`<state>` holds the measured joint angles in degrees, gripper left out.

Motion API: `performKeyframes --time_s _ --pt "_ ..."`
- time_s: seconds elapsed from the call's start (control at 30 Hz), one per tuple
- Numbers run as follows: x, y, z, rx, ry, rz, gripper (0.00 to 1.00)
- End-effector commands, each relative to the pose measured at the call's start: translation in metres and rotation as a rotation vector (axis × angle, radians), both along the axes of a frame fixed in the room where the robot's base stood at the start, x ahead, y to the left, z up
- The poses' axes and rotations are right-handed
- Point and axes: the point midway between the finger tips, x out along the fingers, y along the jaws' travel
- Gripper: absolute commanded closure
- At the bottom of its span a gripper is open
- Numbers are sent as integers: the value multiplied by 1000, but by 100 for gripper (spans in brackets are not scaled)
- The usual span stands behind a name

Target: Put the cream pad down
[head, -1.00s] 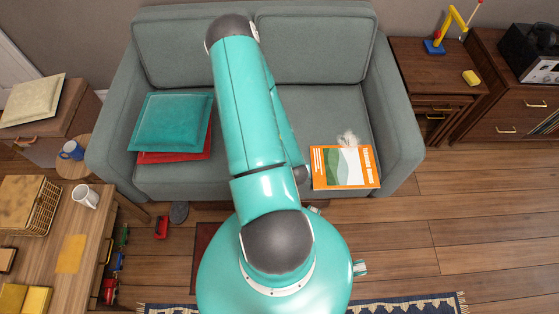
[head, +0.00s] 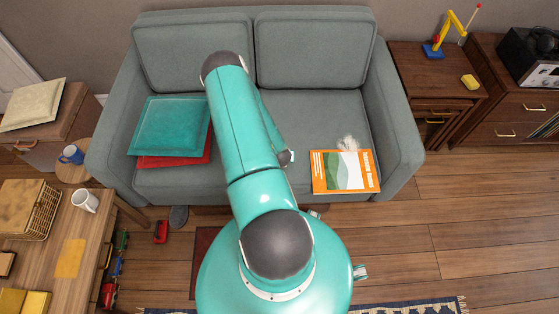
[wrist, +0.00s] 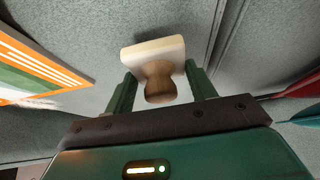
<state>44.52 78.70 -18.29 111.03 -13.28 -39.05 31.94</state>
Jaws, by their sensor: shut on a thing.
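The cream pad (wrist: 153,53) is a pale, squarish block with a round brown wooden knob (wrist: 158,82) on the side facing the wrist camera. My gripper (wrist: 160,72) is shut on it, with one dark green finger on each side. Behind the pad is the grey sofa seat (wrist: 75,30); the gap between pad and seat is hard to judge. In the head view my own arm hides the gripper and the pad.
An orange-bordered book (head: 344,172) lies on the right of the sofa seat (head: 310,115), with a pale fuzzy thing (head: 348,143) behind it. A teal cushion (head: 170,126) lies on a red one (head: 175,161) at left. Seat fabric between them looks clear where visible.

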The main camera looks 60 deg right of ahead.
Motion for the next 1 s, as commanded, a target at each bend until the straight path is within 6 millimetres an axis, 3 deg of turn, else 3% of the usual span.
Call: performKeyframes --time_s 0.2,0.57,0.6,0.67,1.0 --pt "-1 2 -28 2 1 1 66" --pt "-1 1 -31 1 0 0 66" --pt "-1 1 -31 1 0 0 37" --pt "-1 1 -31 1 0 0 25" --pt "-1 1 -29 1 0 0 23"
